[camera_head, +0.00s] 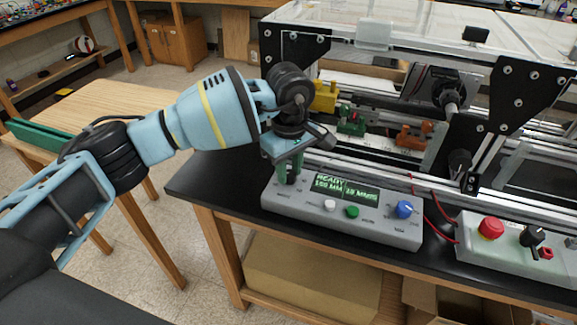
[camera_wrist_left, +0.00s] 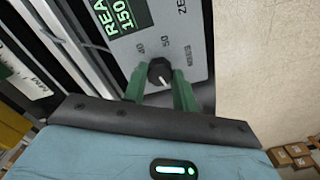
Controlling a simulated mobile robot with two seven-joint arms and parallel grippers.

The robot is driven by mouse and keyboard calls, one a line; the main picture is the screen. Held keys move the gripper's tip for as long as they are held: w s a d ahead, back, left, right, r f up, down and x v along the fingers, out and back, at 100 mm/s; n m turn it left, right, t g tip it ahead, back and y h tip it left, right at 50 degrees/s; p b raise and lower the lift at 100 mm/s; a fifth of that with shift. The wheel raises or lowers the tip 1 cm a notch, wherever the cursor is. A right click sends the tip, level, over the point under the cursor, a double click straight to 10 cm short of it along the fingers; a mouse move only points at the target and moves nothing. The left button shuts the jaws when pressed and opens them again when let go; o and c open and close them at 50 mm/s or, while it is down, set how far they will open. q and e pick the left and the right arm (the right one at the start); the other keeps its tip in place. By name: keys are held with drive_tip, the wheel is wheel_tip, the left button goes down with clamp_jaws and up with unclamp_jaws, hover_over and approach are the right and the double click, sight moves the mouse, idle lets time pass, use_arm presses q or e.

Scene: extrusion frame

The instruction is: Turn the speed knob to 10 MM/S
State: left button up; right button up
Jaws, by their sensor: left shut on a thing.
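The grey control box (camera_head: 310,220) lies at the bench's front edge. Its display (camera_head: 345,188) shows green text, "READY" with "150 MM" and a speed value that looks like "10 MM/S", though too small to be sure. My left gripper (camera_head: 290,174) points down at the box's left end, hiding the knob there in the head view. In the left wrist view the black knob (camera_wrist_left: 159,72) with a pale pointer mark sits between the two green fingers (camera_wrist_left: 160,92), which are shut on it. Dial marks "40" and "50" show beside it. My right gripper is not in view.
To the right is another box with a red mushroom button (camera_head: 490,228) and black switch (camera_head: 532,236). The extrusion frame (camera_head: 460,190) stands close behind.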

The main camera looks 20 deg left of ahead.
sight(289, 173)
use_arm(q)
drive_tip(key=shift+r+n, duration=0.15)
drive_tip(key=shift+n, duration=0.55)
drive_tip(key=shift+n+p, duration=0.35)
drive_tip(key=shift+n, duration=0.45)
drive_tip(key=o, duration=1)
drive_tip(key=shift+r, duration=3.8)
drive_tip(key=shift+f, duration=0.1)
